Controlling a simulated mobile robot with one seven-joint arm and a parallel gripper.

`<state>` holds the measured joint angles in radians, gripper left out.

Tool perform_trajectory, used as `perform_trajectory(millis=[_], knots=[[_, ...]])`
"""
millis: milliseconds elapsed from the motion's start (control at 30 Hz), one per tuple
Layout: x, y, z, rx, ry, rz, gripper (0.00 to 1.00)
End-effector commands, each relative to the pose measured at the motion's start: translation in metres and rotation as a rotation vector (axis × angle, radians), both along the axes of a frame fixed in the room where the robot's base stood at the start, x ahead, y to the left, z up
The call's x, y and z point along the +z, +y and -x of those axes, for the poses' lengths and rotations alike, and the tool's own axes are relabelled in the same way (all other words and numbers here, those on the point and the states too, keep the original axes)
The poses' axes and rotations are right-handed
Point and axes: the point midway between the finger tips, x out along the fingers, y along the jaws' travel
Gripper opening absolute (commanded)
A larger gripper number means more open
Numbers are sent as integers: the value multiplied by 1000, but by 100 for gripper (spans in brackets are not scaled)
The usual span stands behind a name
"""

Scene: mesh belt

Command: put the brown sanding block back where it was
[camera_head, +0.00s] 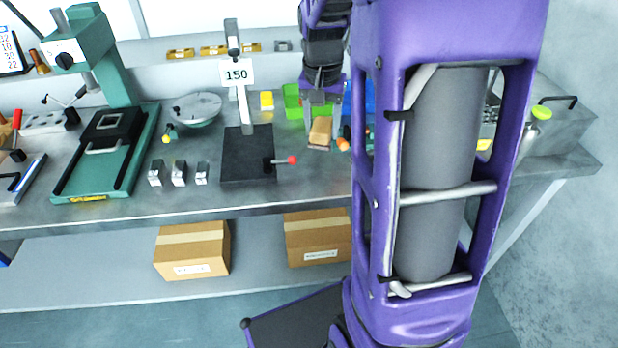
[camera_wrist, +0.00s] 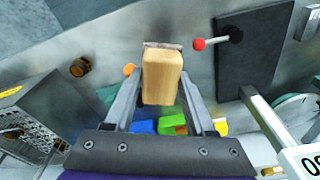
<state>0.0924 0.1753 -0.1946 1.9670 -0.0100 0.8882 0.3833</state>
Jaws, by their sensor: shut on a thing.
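The brown sanding block (camera_head: 320,131) is a light tan wooden block with a grey strip along one edge. In the wrist view the sanding block (camera_wrist: 163,76) sits between the two fingers of my gripper (camera_wrist: 160,85). My gripper (camera_head: 321,110) is shut on it, over the metal bench right of the black plate. In the head view the block shows below the fingers. I cannot tell whether it touches the bench. No marked place for the block is clear in either view.
A black plate (camera_head: 246,168) with a red-knobbed lever stands left of the block. A green bin (camera_head: 293,100) and a blue bin (camera_wrist: 143,127) stand close by. An orange-ended item (camera_head: 343,144) lies right of the block. Bare bench (camera_head: 310,178) lies in front.

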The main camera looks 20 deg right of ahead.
Motion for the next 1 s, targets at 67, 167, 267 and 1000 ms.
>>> perform_trajectory(millis=[67, 167, 267, 1000], knots=[[-1, 0, 2, -8, -1, 1, 0], [-11, 0, 3, -13, 1, 0, 0], [-31, 0, 4, -14, 5, -1, 0], [-101, 0, 3, -13, -1, 0, 0]])
